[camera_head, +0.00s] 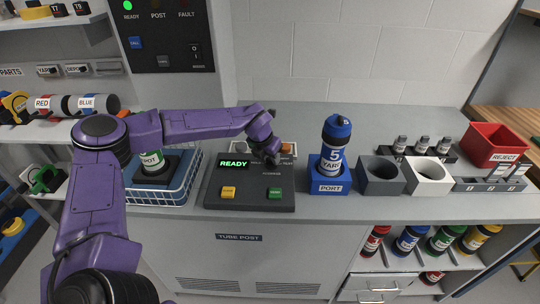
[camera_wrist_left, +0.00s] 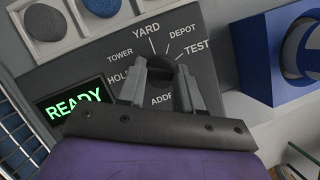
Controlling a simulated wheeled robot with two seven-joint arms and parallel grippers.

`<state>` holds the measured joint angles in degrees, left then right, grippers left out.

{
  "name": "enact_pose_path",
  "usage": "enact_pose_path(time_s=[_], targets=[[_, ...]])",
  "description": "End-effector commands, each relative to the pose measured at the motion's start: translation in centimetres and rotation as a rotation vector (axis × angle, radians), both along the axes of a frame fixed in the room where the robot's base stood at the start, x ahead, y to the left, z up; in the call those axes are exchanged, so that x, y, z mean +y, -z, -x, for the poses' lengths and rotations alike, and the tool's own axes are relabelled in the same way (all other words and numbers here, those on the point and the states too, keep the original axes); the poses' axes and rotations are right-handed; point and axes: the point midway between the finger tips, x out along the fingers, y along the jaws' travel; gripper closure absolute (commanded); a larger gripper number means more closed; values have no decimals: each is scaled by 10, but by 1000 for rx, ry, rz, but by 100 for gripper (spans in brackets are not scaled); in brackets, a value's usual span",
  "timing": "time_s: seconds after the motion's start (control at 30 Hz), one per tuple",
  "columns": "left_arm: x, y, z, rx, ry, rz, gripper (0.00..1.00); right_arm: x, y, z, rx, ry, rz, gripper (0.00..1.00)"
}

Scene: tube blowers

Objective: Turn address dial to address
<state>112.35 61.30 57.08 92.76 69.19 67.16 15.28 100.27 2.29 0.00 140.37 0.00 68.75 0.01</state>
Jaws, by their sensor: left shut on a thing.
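The dark control console (camera_head: 250,203) stands on the counter, with a green READY display (camera_head: 234,163), a yellow button (camera_head: 228,193) and a green button (camera_head: 275,193). My left gripper (camera_head: 270,156) reaches over the console's right part. In the left wrist view, my left gripper (camera_wrist_left: 158,88) is shut on the dark address dial (camera_wrist_left: 163,66), one finger on each side. Labels around the dial read TOWER, YARD, DEPOT and TEST, with HOL and ADDR partly covered by the fingers. The dial's pointer is hidden. My right gripper is not in view.
Right of the console, a blue PORT stand (camera_head: 328,186) holds a blue-capped YARD tube (camera_head: 333,150). Grey (camera_head: 380,175) and white (camera_head: 428,177) holders and a red REJECT bin (camera_head: 492,145) stand farther right.

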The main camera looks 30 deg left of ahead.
Motion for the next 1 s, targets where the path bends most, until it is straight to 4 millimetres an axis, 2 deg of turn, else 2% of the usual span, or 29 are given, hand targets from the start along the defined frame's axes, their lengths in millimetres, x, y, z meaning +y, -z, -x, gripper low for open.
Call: enact_pose_path(time_s=[0.5, 1.0], targets=[[2, 1, -1, 3, 343, 0, 96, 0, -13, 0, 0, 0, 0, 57], [2, 2, -2, 4, 435, 0, 96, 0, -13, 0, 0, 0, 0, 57]])
